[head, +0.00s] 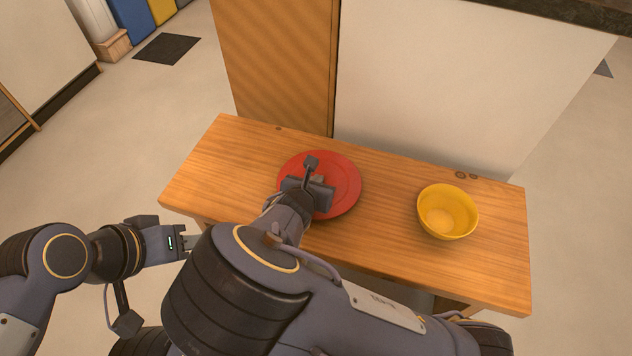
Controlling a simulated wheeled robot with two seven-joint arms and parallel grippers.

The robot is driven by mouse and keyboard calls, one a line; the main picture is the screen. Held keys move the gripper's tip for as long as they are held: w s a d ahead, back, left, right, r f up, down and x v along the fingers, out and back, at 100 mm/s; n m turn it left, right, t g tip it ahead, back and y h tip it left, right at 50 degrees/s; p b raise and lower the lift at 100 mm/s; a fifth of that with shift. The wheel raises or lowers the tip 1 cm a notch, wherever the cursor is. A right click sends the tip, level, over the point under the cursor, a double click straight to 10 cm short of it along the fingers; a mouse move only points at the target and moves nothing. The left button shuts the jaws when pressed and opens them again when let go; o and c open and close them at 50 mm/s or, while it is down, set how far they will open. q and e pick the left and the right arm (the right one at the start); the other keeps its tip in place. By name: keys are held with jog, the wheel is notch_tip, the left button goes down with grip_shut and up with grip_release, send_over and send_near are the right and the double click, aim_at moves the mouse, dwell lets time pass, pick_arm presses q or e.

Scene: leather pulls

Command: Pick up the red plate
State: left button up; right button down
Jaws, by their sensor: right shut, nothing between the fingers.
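The red plate (345,184) lies flat on the wooden table, left of its middle. My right gripper (319,180) is over the plate, reaching in from the near side and covering part of its near-left area. It is shut with nothing held. Its fingertips are mostly hidden by the gripper body, so I cannot tell whether they touch the plate. My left gripper (192,243) is off the table's near-left edge, apart from the plate. Its fingers are too small to tell whether they are open.
A yellow bowl (447,212) stands upright on the right part of the wooden table (390,186). The tabletop between the plate and bowl is clear. A wooden panel (277,65) and a white panel (440,90) rise behind the table. A dark mat (167,49) lies on the floor at the back left.

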jog(key=shift+s+f, duration=0.15)
jog(key=shift+f, duration=0.25)
